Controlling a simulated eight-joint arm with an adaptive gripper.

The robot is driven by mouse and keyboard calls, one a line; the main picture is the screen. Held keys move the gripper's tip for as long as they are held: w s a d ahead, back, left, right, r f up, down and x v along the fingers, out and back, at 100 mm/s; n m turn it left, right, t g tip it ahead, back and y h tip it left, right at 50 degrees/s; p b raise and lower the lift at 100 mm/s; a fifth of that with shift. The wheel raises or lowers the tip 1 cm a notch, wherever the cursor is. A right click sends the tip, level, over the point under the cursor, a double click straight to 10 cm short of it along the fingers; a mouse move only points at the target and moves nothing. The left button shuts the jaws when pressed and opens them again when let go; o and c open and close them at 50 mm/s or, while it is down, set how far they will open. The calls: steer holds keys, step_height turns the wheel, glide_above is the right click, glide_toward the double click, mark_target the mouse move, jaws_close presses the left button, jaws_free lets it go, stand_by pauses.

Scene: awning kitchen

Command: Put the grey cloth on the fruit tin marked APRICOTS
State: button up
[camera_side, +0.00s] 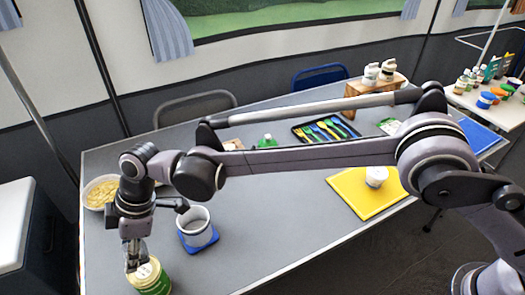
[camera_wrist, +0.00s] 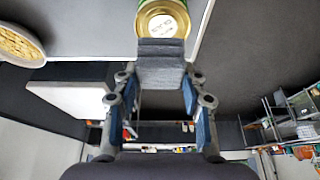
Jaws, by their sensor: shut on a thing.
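My gripper (camera_wrist: 160,82) is shut on the grey cloth (camera_wrist: 160,62), a folded dark grey block between the fingers in the wrist view. In the side view my gripper (camera_side: 135,258) points down at the lower left, right by a tin (camera_side: 153,281) with a green label and pale top. The tin's round gold-rimmed top (camera_wrist: 162,20) shows just beyond the cloth in the wrist view, and the cloth overlaps its near edge. I cannot tell whether the cloth touches the tin. The tin's marking is too small to read.
A bowl of yellow food (camera_side: 100,192) stands at the table's left edge. A grey mug (camera_side: 197,226) sits on a blue mat right of the tin. A yellow board (camera_side: 365,195) with a white cup and a cutlery tray (camera_side: 325,131) lie farther right. A white-lidded box (camera_side: 18,225) stands off the table.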

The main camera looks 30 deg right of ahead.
mark_target(140, 272)
steer(key=shift+s+a+f, duration=0.15)
steer(key=shift+a+f, duration=0.15)
steer(key=shift+a, duration=0.05)
steer(key=shift+f, duration=1.95)
steer(key=shift+f, duration=0.1)
steer(key=o, duration=0.9)
steer(key=shift+o, duration=0.2)
